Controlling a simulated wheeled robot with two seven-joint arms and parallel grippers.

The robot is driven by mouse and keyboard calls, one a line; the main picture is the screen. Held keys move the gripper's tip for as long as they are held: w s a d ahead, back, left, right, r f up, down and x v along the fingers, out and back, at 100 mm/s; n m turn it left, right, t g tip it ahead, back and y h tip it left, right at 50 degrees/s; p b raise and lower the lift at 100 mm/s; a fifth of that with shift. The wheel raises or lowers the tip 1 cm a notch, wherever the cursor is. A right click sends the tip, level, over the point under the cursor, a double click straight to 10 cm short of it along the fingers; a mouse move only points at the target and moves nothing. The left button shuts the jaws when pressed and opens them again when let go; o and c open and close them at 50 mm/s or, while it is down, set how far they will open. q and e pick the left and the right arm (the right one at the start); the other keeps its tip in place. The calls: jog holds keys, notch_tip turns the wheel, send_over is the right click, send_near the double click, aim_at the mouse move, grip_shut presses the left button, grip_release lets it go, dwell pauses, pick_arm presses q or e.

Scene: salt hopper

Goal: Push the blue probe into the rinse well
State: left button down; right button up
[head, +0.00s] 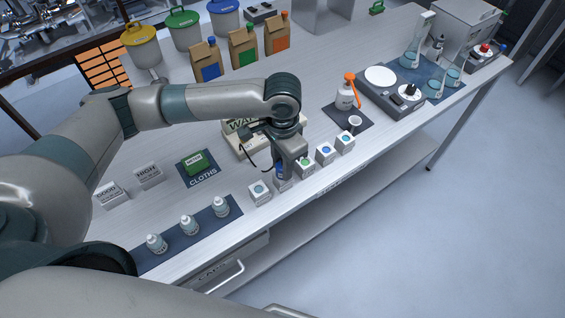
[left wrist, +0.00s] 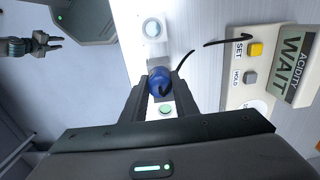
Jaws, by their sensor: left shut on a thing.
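My left gripper (head: 284,166) is shut on the blue probe (head: 281,171) above the row of white wells near the table's front edge. In the left wrist view the probe's round blue top (left wrist: 159,81) sits between the fingers, with a black cable curving away from it. A white well (head: 283,185) is under the probe, mostly hidden; I cannot tell how deep the probe sits. A pale-blue-topped well (head: 259,193) and a green-topped well (head: 305,165) stand on either side. No rinse label is readable. My right gripper (left wrist: 50,43) shows small and open in the left wrist view.
The acidity meter (left wrist: 270,70) reads WAIT and stands behind the wells. Two more wells (head: 325,153) continue to the right. Small white bottles (head: 189,225) stand on a dark mat at front left. A spray bottle (head: 345,95) and a hotplate (head: 391,92) are further right.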

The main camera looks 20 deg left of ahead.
pick_arm(q)
jog(key=shift+f, duration=0.1)
jog(key=c, duration=0.8)
grip_release()
jog(key=shift+c, duration=0.2)
jog(key=shift+r+p, duration=1.2)
jog(key=shift+p, duration=0.3)
jog(key=shift+r+p, duration=0.75)
jog(key=shift+r, duration=1.1)
jog(key=shift+r, duration=0.15)
